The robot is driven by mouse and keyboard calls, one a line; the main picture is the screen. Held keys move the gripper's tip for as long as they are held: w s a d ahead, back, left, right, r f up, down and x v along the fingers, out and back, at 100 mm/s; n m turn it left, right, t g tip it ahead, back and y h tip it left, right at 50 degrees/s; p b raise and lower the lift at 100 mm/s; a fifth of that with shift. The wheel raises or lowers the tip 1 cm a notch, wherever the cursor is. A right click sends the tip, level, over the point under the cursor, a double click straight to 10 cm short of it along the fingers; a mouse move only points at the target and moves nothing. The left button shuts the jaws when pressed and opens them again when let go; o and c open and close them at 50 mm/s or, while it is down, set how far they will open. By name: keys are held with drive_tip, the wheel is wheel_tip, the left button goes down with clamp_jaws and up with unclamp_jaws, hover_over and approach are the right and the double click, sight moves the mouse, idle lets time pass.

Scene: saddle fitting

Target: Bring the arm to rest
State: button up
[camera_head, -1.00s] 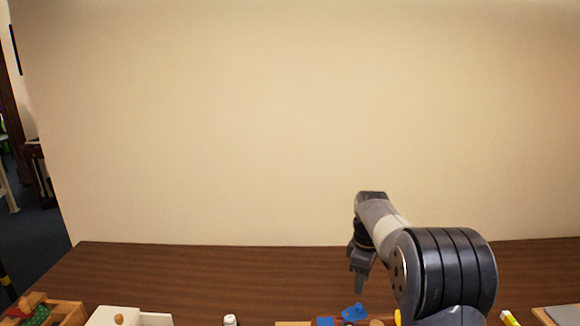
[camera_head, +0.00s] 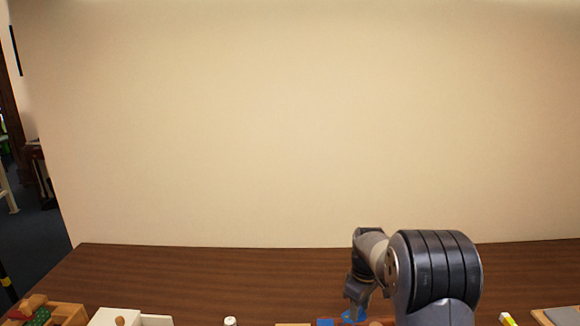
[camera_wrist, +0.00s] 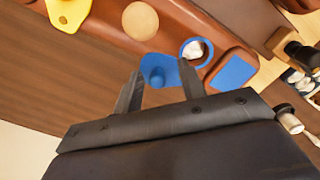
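My gripper (camera_head: 357,297) hangs low over the front right of the table in the head view, fingers down. In the wrist view its two dark fingers (camera_wrist: 160,80) stand apart with nothing seen clamped between them. A flat blue piece with a raised round knob (camera_wrist: 155,73) lies just beyond the fingertips; it also shows under the gripper in the head view (camera_head: 353,314). I cannot tell whether the fingers touch it. The blue piece rests on or beside a long reddish-brown base (camera_wrist: 112,30).
Near the base are a yellow piece (camera_wrist: 68,12), a tan disc (camera_wrist: 140,21), a blue ring (camera_wrist: 194,50) and a blue rectangle (camera_wrist: 234,72). A white box (camera_head: 112,318) and a wooden tray (camera_head: 70,314) stand front left. The table's back (camera_head: 220,270) is clear before the wall.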

drive_tip(key=m, duration=0.2)
drive_tip(key=s+m, duration=0.1)
drive_tip(key=m, duration=0.1)
drive_tip(key=shift+s+a+m, duration=0.15)
drive_tip(key=shift+s+m, duration=0.05)
drive_tip(key=shift+m, duration=0.2)
drive_tip(key=m, duration=0.2)
drive_tip(key=s+m, duration=0.1)
drive_tip(key=shift+a+m, duration=0.3)
drive_tip(key=shift+m, duration=0.1)
drive_tip(key=m, duration=0.3)
drive_tip(key=a+m, duration=0.1)
drive_tip(key=shift+s+m, duration=0.3)
drive_tip(key=shift+s+a+m+p, duration=0.1)
drive_tip(key=shift+a+m+p, duration=0.25)
drive_tip(key=shift+m, duration=0.85)
drive_tip(key=shift+s+a+m+p, duration=0.1)
drive_tip(key=shift+a+m+p, duration=0.2)
drive_tip(key=shift+m, duration=0.9)
